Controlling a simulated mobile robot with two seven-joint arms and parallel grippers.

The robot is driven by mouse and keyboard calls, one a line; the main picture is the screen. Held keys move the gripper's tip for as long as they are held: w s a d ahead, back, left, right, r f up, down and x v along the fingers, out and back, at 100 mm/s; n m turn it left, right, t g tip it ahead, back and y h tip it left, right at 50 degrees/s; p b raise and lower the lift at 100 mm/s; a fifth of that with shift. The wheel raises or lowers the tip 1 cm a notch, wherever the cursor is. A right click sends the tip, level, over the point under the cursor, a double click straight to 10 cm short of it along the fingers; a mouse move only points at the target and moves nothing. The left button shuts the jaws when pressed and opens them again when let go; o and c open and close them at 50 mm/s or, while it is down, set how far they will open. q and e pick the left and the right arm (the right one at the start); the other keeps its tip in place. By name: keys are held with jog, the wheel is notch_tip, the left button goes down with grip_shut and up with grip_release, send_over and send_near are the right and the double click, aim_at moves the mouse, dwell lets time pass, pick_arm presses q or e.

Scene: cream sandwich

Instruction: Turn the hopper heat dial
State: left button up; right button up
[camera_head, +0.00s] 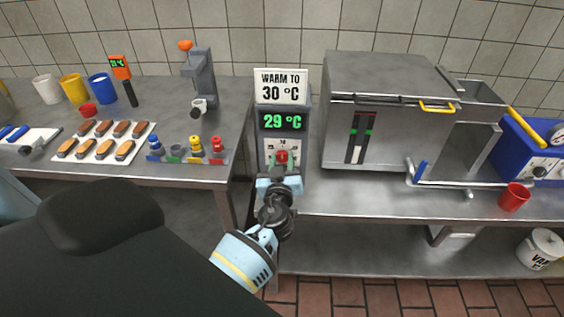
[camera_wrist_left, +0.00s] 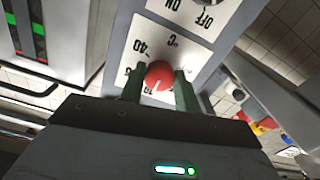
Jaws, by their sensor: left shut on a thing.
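The heat dial is a red round knob (camera_wrist_left: 159,77) with a white mark, on a white scale plate (camera_wrist_left: 150,42) with printed numbers and °C. The dial also shows small in the head view (camera_head: 282,157), on the front of a grey control post (camera_head: 293,125). The post's green display (camera_head: 282,122) reads 29 °C, and the sign above (camera_head: 281,87) says WARM TO 30 °C. My left gripper (camera_wrist_left: 159,90) is shut on the red knob, one finger on each side; it also shows in the head view (camera_head: 281,172). My right gripper is not in view.
A large steel hopper (camera_head: 385,110) stands right of the post, with a red cup (camera_head: 514,197) near the bench edge. On the left bench (camera_head: 215,140) are a tray of cookies (camera_head: 98,158), coloured nozzles and cups. A gap separates the two benches.

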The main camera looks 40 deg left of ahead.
pick_arm(q)
jog(key=shift+c, duration=0.4)
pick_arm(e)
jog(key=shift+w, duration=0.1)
pick_arm(q)
jog(key=shift+f+m+b, duration=0.15)
jog(key=shift+m+b, duration=0.6)
jog(key=shift+m, duration=0.25)
jog(key=shift+m+b, duration=0.3)
jog(key=shift+m, duration=0.6)
jog(key=m, duration=0.3)
jog(key=shift+m, duration=0.3)
jog(key=shift+s+a+r+m, duration=0.1)
jog(key=shift+m, duration=1)
jog(key=shift+r+m, duration=0.1)
jog(key=shift+m, duration=1)
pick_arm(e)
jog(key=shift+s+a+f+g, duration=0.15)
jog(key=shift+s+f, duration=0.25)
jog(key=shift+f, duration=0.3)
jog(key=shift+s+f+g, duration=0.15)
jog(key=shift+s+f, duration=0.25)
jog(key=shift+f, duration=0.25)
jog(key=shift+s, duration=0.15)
pick_arm(q)
jog(key=o, duration=1)
